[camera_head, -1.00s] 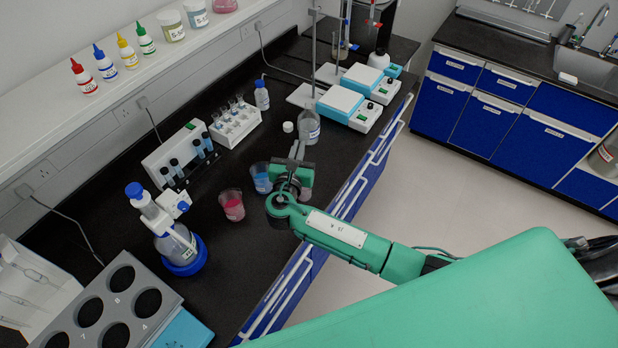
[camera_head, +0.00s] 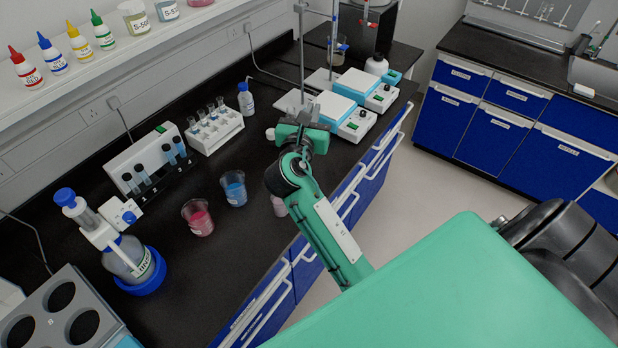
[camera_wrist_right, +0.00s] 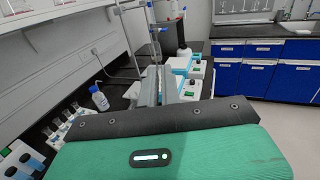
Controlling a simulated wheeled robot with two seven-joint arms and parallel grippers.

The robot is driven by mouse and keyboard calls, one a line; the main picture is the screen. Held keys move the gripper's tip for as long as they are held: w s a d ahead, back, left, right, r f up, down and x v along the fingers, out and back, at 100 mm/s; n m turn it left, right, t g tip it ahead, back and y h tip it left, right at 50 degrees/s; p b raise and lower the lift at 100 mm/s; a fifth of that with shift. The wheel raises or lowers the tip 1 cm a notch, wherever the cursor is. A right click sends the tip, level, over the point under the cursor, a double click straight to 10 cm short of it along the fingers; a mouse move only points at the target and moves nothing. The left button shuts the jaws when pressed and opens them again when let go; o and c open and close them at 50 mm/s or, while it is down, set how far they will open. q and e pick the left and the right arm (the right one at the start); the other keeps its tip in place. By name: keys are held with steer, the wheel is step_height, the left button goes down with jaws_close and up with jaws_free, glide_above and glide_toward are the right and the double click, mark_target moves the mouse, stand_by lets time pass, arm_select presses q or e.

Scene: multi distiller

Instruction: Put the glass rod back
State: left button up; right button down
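My right gripper (camera_head: 308,112) is over the bench in the head view, in front of the two hotplate stirrers. In the right wrist view its two grey fingers (camera_wrist_right: 161,86) are close together with a thin pale strip between them. I cannot tell whether that strip is the glass rod or background. No glass rod can be made out clearly elsewhere. A beaker (camera_head: 338,50) stands by the far stirrer, too small to show its contents. My left gripper is not in view.
Stirrers (camera_head: 355,122) with upright stand rods (camera_head: 301,45) are beyond the gripper. A pink beaker (camera_head: 198,218), a blue beaker (camera_head: 233,188), a tube rack (camera_head: 215,130) and a blue-based bottle (camera_head: 132,260) stand left. Open floor (camera_head: 420,190) lies right of the bench.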

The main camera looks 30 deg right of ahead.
step_height(320, 180, down, 18)
steer(key=p, duration=0.2)
steer(key=shift+r, duration=0.15)
steer(key=shift+a, duration=0.1)
steer(key=c, duration=1.6)
jaws_free()
